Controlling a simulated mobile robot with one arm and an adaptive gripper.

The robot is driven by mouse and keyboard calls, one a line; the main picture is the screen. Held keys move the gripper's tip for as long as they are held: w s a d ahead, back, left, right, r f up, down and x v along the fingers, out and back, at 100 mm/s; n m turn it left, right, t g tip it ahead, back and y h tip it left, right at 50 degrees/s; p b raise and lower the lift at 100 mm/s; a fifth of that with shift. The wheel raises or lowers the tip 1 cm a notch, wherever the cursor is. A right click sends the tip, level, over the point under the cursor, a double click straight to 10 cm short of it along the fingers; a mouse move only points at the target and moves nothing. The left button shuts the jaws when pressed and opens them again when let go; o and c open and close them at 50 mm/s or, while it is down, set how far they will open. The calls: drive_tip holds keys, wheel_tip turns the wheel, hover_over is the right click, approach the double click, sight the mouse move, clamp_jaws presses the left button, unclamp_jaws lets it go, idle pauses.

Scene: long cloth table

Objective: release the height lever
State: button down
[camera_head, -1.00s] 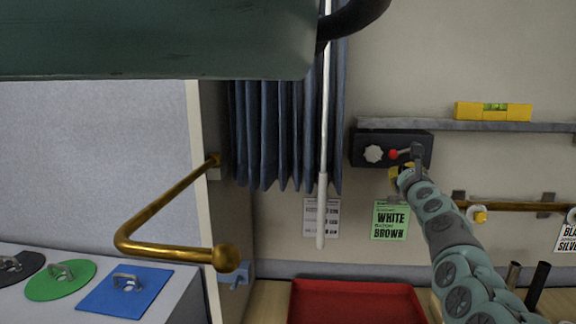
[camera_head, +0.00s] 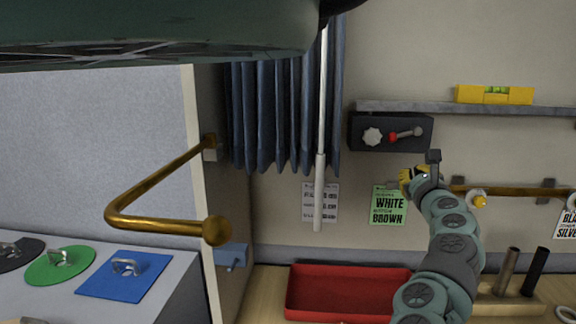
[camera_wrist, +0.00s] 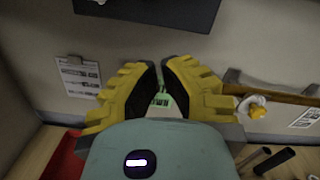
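A black box (camera_head: 391,131) is mounted on the wall below a grey shelf. It has a white knob (camera_head: 373,136) and a lever with a red hub and grey arm (camera_head: 405,134), which points right and slightly up. No label shows which lever is the height lever. My gripper (camera_head: 408,178), with yellow fingers, is below the box, apart from the lever. In the wrist view the two fingers (camera_wrist: 161,68) have a narrow gap with nothing held; a green card shows between them. The box's lower edge (camera_wrist: 165,14) is at the top there.
A brass bar (camera_head: 160,196) juts out at left front. A white rod (camera_head: 320,190) hangs before a blue curtain. A brass rail (camera_head: 510,192) runs right of my gripper. A red tray (camera_head: 350,312) and dark upright tubes (camera_head: 535,272) are below.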

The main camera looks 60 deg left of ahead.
drive_tip(key=shift+v, duration=1.5)
drive_tip(key=shift+s+a+f, duration=0.1)
drive_tip(key=shift+a, duration=0.05)
